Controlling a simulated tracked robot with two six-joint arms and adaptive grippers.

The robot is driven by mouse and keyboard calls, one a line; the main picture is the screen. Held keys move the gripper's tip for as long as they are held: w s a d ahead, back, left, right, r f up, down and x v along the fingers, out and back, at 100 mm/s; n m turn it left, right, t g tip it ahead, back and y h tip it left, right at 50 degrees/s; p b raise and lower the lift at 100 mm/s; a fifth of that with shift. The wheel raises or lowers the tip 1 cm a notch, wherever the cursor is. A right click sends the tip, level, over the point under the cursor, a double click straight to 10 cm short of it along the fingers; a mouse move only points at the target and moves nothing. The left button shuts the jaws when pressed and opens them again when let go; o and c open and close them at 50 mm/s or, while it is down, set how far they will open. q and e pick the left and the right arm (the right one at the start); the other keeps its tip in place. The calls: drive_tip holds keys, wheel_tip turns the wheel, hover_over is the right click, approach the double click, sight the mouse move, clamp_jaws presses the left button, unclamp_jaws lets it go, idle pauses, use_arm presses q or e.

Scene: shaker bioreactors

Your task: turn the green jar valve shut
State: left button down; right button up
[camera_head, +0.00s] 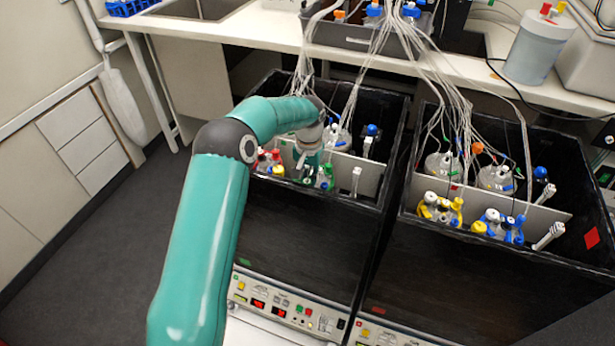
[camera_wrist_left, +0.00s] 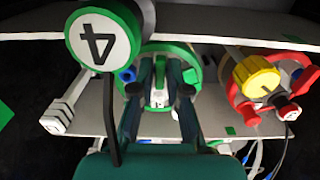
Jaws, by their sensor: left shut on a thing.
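The green jar valve (camera_wrist_left: 157,97) shows in the left wrist view as a small white and green part in the middle of a green-ringed jar top (camera_wrist_left: 192,62). My left gripper (camera_wrist_left: 160,85) has its two dark fingers on either side of it and is shut on it. In the head view my left arm reaches into the left black shaker box, and green parts (camera_head: 326,177) show beside my left gripper (camera_head: 308,168). The arm and gripper hide most of the valve there. My right gripper is not in view.
A red jar top with a yellow knob (camera_wrist_left: 259,82) stands close right of the gripper. A round white tag marked 4 (camera_wrist_left: 96,38) and a white clamp (camera_wrist_left: 62,112) are to the left. Tubes hang into both boxes; the right box (camera_head: 480,255) holds more jars.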

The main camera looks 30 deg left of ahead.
use_arm(q)
drive_tip(key=shift+a, duration=0.25)
drive_tip(key=shift+d, duration=0.2)
drive_tip(key=shift+m, duration=1.1)
drive_tip(key=m+p, duration=0.1)
drive_tip(key=m, duration=0.6)
drive_tip(key=shift+r, duration=0.1)
drive_tip(key=m, duration=0.4)
drive_tip(key=shift+m, duration=0.3)
drive_tip(key=shift+m+p, duration=0.35)
drive_tip(key=shift+m, duration=1.65)
